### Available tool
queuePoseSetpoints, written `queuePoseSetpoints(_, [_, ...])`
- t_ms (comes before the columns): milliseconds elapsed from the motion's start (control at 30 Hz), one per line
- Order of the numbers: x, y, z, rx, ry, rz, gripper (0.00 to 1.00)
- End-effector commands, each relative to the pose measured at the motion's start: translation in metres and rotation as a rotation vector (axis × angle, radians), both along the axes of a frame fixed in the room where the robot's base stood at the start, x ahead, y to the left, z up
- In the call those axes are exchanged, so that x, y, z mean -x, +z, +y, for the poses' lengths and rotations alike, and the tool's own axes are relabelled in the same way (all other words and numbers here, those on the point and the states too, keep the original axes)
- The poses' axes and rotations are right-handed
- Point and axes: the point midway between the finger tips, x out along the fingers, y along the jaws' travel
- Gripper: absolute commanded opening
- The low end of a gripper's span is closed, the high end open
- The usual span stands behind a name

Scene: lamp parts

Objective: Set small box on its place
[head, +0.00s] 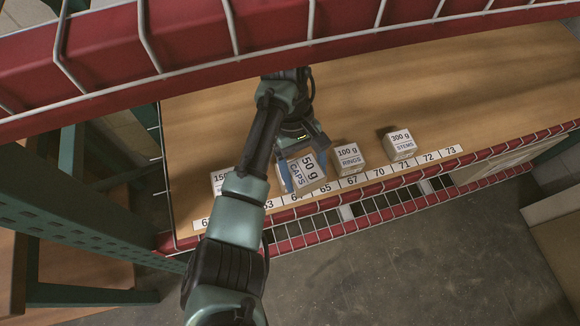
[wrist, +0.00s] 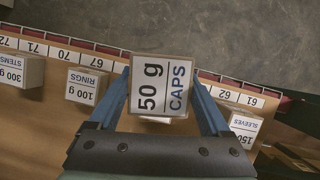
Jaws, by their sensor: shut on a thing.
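The small box (head: 307,174), a pale cube marked "50 g CAPS", is between the blue fingers of my gripper (head: 303,168). In the wrist view the same box (wrist: 160,86) fills the space between the two fingers of my gripper (wrist: 163,92), with its label facing the camera. My gripper is shut on it. The box is over the front part of the wooden shelf (head: 240,110), near the number strip (head: 353,181), around 64 and 65. I cannot tell whether its underside touches the shelf. The box hides part of the strip in the wrist view.
To the right stand the "100 g RINGS" box (head: 347,158) and the "300 g STEMS" box (head: 399,145). The "150 g SLEEVES" box (wrist: 245,127) stands on the other side, partly behind my arm in the head view. A red wire-edged beam (head: 190,45) crosses above the shelf.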

Motion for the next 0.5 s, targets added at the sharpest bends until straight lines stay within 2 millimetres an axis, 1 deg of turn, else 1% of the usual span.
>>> queuePoseSetpoints(33, [-0.009, 0.011, -0.006, 0.005, 0.110, 0.001, 0.27])
queuePoseSetpoints(167, [-0.028, 0.029, -0.010, 0.005, 0.431, 0.005, 0.27])
queuePoseSetpoints(200, [-0.033, 0.033, -0.010, 0.006, 0.533, 0.004, 0.27])
queuePoseSetpoints(300, [-0.041, 0.041, -0.004, 0.004, 0.788, 0.006, 0.27])
queuePoseSetpoints(400, [-0.046, 0.044, 0.005, 0.001, 1.018, 0.006, 0.27])
queuePoseSetpoints(500, [-0.048, 0.044, 0.014, 0.000, 1.202, 0.006, 0.27])
